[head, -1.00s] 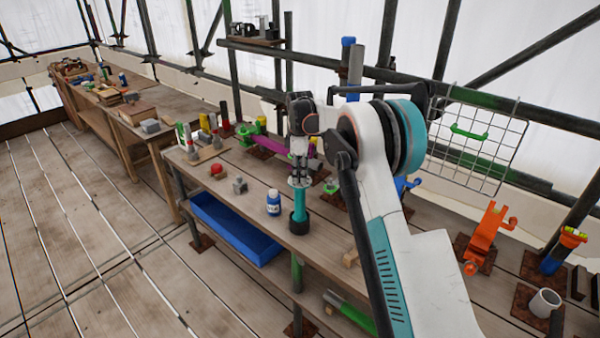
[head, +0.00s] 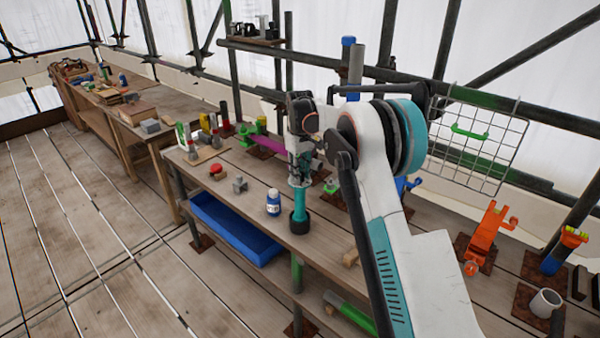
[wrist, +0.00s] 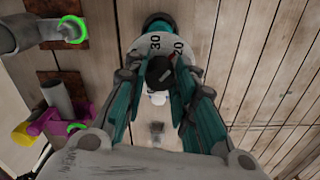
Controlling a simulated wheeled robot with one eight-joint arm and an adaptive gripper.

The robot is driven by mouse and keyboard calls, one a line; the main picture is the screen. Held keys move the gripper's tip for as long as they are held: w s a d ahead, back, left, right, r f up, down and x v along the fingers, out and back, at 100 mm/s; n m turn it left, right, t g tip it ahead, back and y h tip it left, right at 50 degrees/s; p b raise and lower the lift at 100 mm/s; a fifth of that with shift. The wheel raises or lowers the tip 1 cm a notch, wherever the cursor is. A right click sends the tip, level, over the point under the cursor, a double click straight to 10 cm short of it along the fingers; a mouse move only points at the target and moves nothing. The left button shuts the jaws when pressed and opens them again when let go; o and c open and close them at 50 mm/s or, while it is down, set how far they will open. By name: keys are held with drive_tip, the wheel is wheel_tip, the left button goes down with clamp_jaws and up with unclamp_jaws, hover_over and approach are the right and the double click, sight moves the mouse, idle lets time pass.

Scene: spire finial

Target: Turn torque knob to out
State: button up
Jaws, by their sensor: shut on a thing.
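The torque tool is a teal cylinder (head: 299,202) with a black base, standing upright on the bench in the head view. In the wrist view its top carries a grey dial (wrist: 143,45) marked 30 and 20, with a dark torque knob (wrist: 160,70) in the middle. My gripper (head: 298,180) is over the top of the tool, pointing down. In the wrist view my gripper (wrist: 160,88) has its teal-padded fingers on both sides of the knob, shut on it. The fingers hide part of the dial, and I cannot read the knob's setting.
A blue-and-white bottle (head: 273,202) stands just left of the tool. A grey block (head: 240,185) and a red button (head: 216,170) lie farther left. A magenta clamp (wrist: 47,121) is left in the wrist view. A blue bin (head: 225,225) sits under the bench.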

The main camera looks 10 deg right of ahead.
drive_tip(key=m, duration=0.5)
drive_tip(key=shift+m, duration=2.5)
drive_tip(key=o, duration=1.1)
wheel_tip(320, 180, up, 12)
